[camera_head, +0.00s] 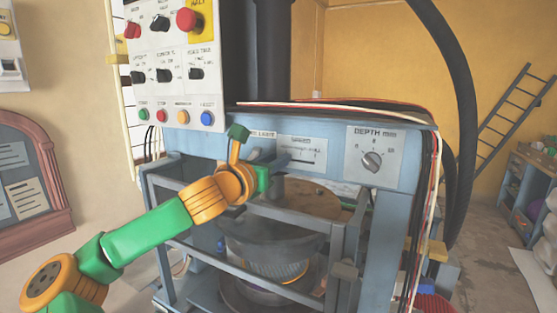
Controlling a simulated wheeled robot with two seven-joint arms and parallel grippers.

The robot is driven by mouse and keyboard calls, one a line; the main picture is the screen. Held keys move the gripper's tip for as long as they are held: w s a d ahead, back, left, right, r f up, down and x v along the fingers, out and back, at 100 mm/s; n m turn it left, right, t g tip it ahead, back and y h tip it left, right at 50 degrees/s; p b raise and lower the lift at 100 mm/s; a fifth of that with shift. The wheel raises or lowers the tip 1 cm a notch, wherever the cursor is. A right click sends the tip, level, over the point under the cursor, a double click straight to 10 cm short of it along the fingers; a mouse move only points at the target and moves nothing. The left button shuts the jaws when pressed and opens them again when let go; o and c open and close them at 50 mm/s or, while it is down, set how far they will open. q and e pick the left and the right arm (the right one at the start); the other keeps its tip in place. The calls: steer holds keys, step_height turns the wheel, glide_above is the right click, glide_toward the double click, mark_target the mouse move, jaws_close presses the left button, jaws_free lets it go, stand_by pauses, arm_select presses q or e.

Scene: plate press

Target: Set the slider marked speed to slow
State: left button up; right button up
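The speed slider's white label plate (302,150) is on the blue front beam of the press, between a partly hidden "LIGHT" label (264,134) and the depth dial. Its marks are too small to read, and I cannot make out where its knob stands. My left gripper (251,156), orange with green fingertips, is just left of and slightly below the speed plate, in front of the beam. Its fingers are spread apart with nothing seen between them. I cannot tell whether it touches the beam. My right gripper is out of view.
The depth dial (372,160) is on the beam's right end. A control box (173,55) with knobs, coloured buttons and a red mushroom button hangs upper left. Red, black and white cables (425,200) run along the beam's top and right side. The press frame's bars (285,213) lie below.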

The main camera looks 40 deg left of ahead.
arm_select(q)
steer(key=shift+o, duration=0.8)
steer(key=shift+a, duration=0.2)
steer(key=b+v, duration=0.3)
steer(key=v, duration=0.4)
